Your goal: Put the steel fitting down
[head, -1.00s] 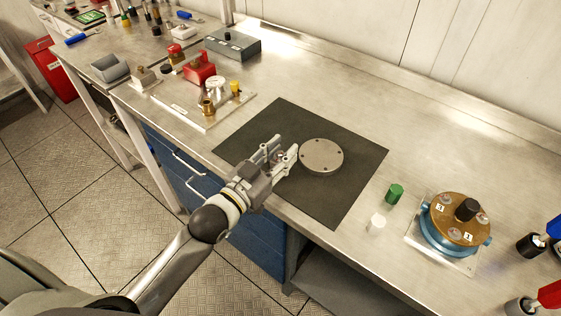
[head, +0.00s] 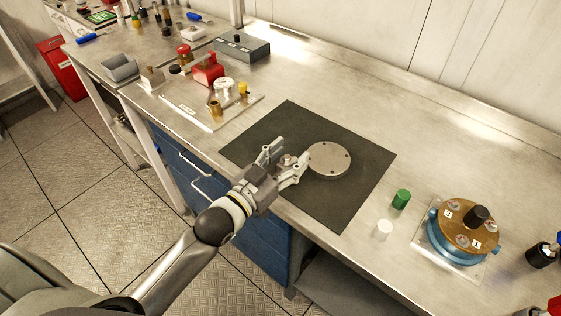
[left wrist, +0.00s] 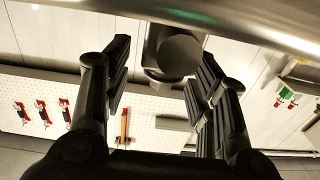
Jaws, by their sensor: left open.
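The small steel fitting (head: 287,160) sits at the near left part of the dark mat (head: 335,210), beside a round grey flange plate (head: 329,160). My left gripper (head: 291,152) is open, with one finger on each side of the fitting. In the left wrist view the fitting (left wrist: 178,56) shows as a round grey end between the spread fingers (left wrist: 163,58), with a gap on the left; contact on the right cannot be told. The fitting's foot is partly hidden by the gripper. My right gripper is not in view.
A white plate with brass and yellow fittings (head: 214,110) is at the left. A green cap (head: 401,199), a white cap (head: 383,230) and a blue-and-brass housing (head: 462,235) are at the right. The far right of the mat is clear.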

